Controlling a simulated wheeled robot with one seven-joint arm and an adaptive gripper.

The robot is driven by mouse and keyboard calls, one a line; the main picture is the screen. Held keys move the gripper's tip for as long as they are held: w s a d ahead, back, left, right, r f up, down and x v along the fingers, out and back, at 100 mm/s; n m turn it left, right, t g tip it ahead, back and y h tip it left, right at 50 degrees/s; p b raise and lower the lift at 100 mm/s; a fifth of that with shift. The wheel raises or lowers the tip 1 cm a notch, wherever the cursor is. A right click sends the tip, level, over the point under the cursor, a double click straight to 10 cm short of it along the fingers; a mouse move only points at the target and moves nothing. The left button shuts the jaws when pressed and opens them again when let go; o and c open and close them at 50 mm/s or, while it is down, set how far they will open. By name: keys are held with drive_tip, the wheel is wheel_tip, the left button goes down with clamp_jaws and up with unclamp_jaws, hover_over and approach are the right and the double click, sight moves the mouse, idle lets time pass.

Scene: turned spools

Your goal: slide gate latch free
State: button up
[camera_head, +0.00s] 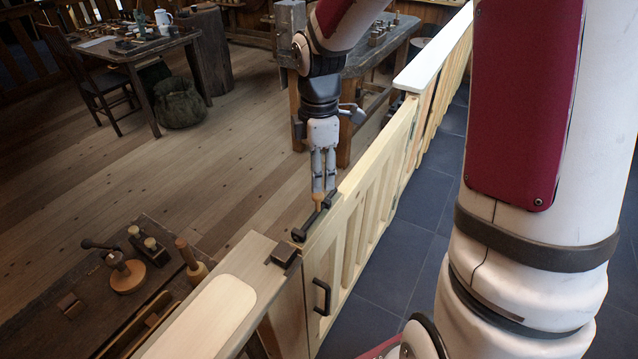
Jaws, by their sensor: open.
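The pale wooden gate (351,243) stands in the middle, with vertical slats and a black pull handle (322,297) on its near face. A dark latch bar (312,223) lies along the top of the gate near its left end. A small tan wooden knob (318,199) shows at the bar's far part. A dark catch block (286,253) sits on the pale post top to the left, apart from the bar's near end. My gripper (324,188) points down at the knob, open, its fingertips right by it. Whether the fingers touch the knob cannot be told.
A pale-topped rail (436,50) runs on behind the gate. A dark workbench (145,235) with wooden tools is at lower left. A table (135,50) and chair (92,85) stand at upper left. Blue tiled floor (385,262) lies open right of the gate.

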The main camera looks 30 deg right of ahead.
wheel_tip(320, 180, up, 7)
idle(0.3)
idle(0.4)
drive_tip(key=s+a+r+m+t, duration=0.2)
drive_tip(key=s+r+m, duration=0.2)
drive_tip(key=s+m, duration=0.4)
drive_tip(key=s+a+r+m+t, duration=0.2)
drive_tip(key=s+r+m, duration=0.3)
drive_tip(key=s, duration=0.6)
drive_tip(key=shift+s+r+m+t, duration=0.15)
drive_tip(key=shift+s+m+t, duration=0.35)
drive_tip(key=shift+m, duration=0.9)
drive_tip(key=shift+w, duration=0.15)
drive_tip(key=shift+c, duration=0.4)
